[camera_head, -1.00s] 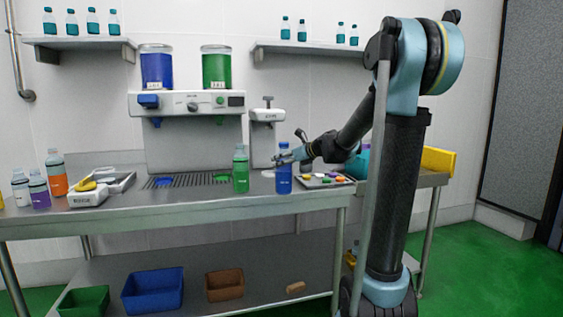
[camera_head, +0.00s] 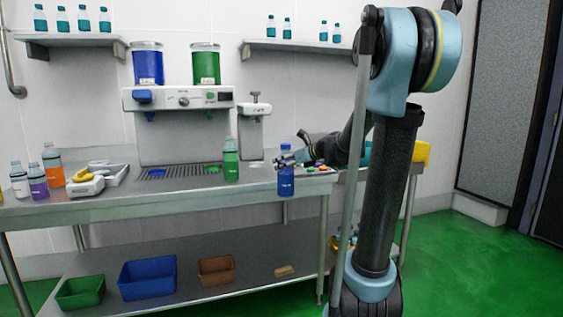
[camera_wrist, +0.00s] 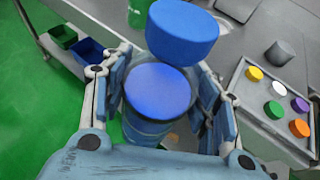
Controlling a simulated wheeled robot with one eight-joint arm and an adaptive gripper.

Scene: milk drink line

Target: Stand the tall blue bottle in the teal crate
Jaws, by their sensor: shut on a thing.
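The tall blue bottle (camera_head: 286,184) is upright in my gripper (camera_head: 287,164), which is shut around its upper part. In the head view the bottle overlaps the counter's front edge; its base looks clear of the top. In the wrist view its blue cap (camera_wrist: 182,32) and the blue liquid (camera_wrist: 158,90) show between the fingers. A teal thing (camera_head: 367,153), probably the teal crate, is mostly hidden behind my arm at the right; its inside cannot be seen.
A green bottle (camera_head: 231,161) stands left of the blue one. A tray of coloured caps (camera_wrist: 245,100) lies right of my gripper. A yellow container (camera_head: 422,151) is at the far right. The steel counter (camera_head: 190,191) has a lower shelf with bins. Green floor is free at right.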

